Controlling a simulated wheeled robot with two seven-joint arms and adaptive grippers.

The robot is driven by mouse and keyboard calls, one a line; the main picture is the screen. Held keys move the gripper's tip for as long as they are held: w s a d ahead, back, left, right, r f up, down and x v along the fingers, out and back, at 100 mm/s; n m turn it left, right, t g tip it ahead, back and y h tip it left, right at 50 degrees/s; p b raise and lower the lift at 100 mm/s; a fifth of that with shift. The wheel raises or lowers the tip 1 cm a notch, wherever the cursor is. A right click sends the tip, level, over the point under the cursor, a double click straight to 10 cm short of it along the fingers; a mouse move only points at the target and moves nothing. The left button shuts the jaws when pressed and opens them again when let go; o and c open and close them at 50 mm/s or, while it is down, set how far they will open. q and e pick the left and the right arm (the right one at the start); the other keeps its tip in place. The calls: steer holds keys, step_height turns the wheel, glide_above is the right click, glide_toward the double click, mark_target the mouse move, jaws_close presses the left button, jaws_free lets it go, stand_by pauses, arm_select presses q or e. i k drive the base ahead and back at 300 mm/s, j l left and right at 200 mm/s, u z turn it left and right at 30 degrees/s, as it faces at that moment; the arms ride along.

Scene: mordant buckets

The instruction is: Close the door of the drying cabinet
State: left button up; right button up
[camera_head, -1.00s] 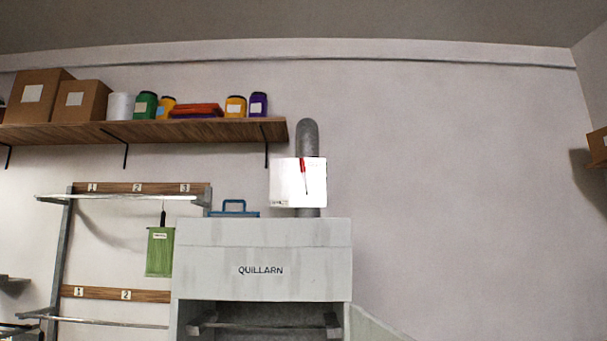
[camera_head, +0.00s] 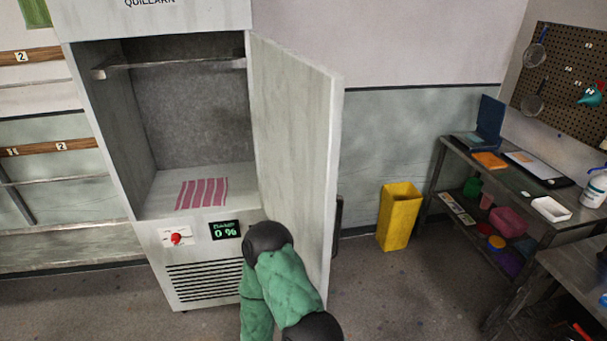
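The drying cabinet (camera_head: 112,130) is a tall pale grey cabinet at the left centre of the head view. Its door (camera_head: 298,140) is hinged on the right side and stands wide open, swung out toward me. A pink striped cloth (camera_head: 202,193) lies on the cabinet floor, and a bar spans the top inside. Below are a red knob and a display reading 0 %. One of my arms, with green sleeves and dark joints, rises from the bottom in front of the door's lower part. Neither gripper can be made out. A dark handle (camera_head: 338,212) shows at the door's far edge.
A yellow bin (camera_head: 398,216) stands on the floor right of the door. A grey workbench (camera_head: 448,152) with a laptop, papers and bottles stands at the right, under a pegboard (camera_head: 567,75). Another table edge is at the lower right.

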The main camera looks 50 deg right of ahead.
mark_target(298, 104)
steer(key=k+l+u, duration=0.2)
steer(key=k+l, duration=0.4)
steer(key=l+z, duration=0.1)
steer(key=l, duration=0.35)
steer(key=i+l+z, duration=0.1)
steer(key=l, duration=0.35)
steer(key=i+l+z, duration=0.1)
steer(key=l, duration=0.35)
steer(key=i+l, duration=0.1)
steer(key=l, duration=0.3)
steer(key=k+l, duration=0.35)
steer(key=l, duration=0.2)
steer(key=u, duration=0.05)
